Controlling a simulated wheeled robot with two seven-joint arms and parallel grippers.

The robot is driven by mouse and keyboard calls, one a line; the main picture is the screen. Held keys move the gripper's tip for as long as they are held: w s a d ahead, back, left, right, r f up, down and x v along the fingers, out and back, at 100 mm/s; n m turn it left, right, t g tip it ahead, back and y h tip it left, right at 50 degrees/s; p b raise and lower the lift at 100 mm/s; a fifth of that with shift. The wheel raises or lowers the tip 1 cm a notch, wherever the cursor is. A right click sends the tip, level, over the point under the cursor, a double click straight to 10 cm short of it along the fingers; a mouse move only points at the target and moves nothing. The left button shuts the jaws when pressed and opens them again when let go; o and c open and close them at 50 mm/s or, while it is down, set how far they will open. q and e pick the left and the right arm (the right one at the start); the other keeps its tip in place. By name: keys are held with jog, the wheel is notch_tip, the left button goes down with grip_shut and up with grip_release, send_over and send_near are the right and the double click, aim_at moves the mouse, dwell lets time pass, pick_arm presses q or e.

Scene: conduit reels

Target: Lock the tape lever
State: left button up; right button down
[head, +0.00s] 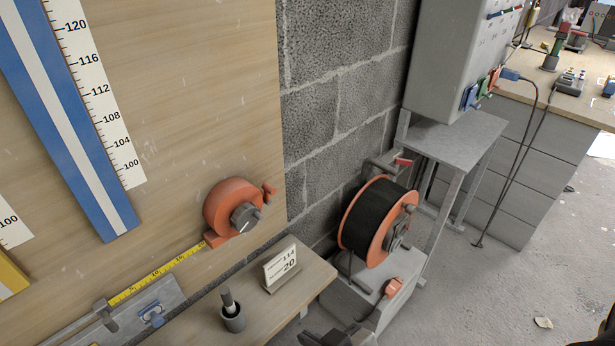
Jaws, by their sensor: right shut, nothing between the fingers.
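An orange tape reel (226,204) is mounted low on the wooden board, with a grey round knob (245,217) on its face. A small red-orange lever (268,191) sticks out at its upper right; I cannot tell its locked state. A yellow tape (155,275) runs from the reel down left to a metal block with a post (103,312). My right gripper (338,338) shows as a dark shape at the bottom edge, partly cut off. It is shut and empty, below and right of the reel, apart from it. My left gripper is not in view.
A wooden ledge (205,325) below the board holds a dark cup with a marker (232,312) and a number card (281,266). A black cable reel with orange flanges (372,220) stands right of it. A grey stand (455,137) and cabinet lie beyond.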

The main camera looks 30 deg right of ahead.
jog(key=n+t+b, duration=0.2)
jog(key=n+t, duration=0.3)
jog(key=n, duration=0.4)
send_near(270, 193)
jog(key=s+a+r, duration=0.3)
jog(key=a+r, duration=0.1)
jog(key=r, duration=0.1)
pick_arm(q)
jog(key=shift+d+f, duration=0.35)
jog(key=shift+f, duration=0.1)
pick_arm(e)
jog(key=shift+f+h, duration=0.1)
jog(key=shift+h, duration=0.3)
jog(key=w+f, duration=0.1)
jog(key=w, duration=0.2)
jog(key=w+f, duration=0.1)
jog(key=w, duration=0.3)
jog(key=w+f, duration=0.2)
jog(key=w, duration=0.1)
jog(key=shift+w+d+b, duration=0.2)
jog(key=shift+d+b, duration=0.1)
jog(key=shift+d, duration=0.05)
jog(key=shift+w+d+f, duration=0.1)
jog(key=shift+d+f, duration=0.15)
jog(key=shift+f, duration=0.05)
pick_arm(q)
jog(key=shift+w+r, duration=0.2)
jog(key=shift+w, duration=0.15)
